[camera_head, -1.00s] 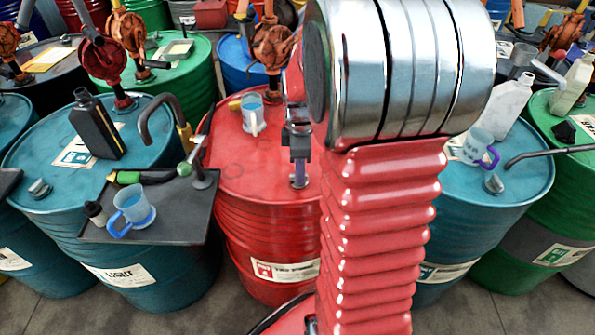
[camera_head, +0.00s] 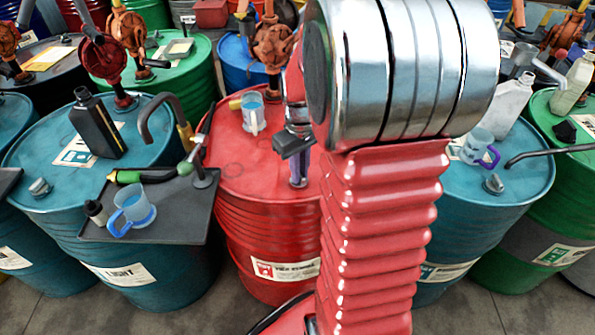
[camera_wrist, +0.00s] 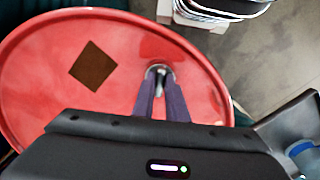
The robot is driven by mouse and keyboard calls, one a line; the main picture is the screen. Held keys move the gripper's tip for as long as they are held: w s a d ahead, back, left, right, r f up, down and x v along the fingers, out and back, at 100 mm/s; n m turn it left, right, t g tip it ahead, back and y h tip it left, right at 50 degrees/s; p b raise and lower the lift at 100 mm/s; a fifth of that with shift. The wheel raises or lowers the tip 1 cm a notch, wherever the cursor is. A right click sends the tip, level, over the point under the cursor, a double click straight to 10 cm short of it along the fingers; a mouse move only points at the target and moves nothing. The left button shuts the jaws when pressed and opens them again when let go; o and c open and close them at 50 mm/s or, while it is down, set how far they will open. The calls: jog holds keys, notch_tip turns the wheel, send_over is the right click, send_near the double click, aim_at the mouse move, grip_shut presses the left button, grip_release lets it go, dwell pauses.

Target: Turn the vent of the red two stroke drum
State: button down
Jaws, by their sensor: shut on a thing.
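The red two stroke drum (camera_head: 265,215) stands upright in the middle of the body view, with its label on the front. Its red top (camera_wrist: 45,60) fills much of the wrist view. My gripper (camera_head: 298,178) points down at the front right of the drum top. It is shut on the vent, a small grey metal fitting (camera_wrist: 157,73) held between the two purple-grey fingertips (camera_wrist: 159,88). The fingers hide part of the vent. My arm covers the right side of the drum in the body view.
A jug (camera_head: 253,113) stands on the drum top behind my gripper. To the left, a dark tray (camera_head: 170,218) carries a blue-handled jug (camera_head: 131,208). Teal drums flank the red one, the right one bearing a jug (camera_head: 479,147) and a pale bottle (camera_head: 505,110).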

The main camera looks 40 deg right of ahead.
jog(key=m, duration=0.5)
dwell(0.4)
jog(key=shift+a, duration=0.1)
jog(key=c, duration=1.8)
grip_release()
jog(key=shift+o, duration=0.2)
notch_tip(320, 180, up, 14)
jog(key=shift+f, duration=0.15)
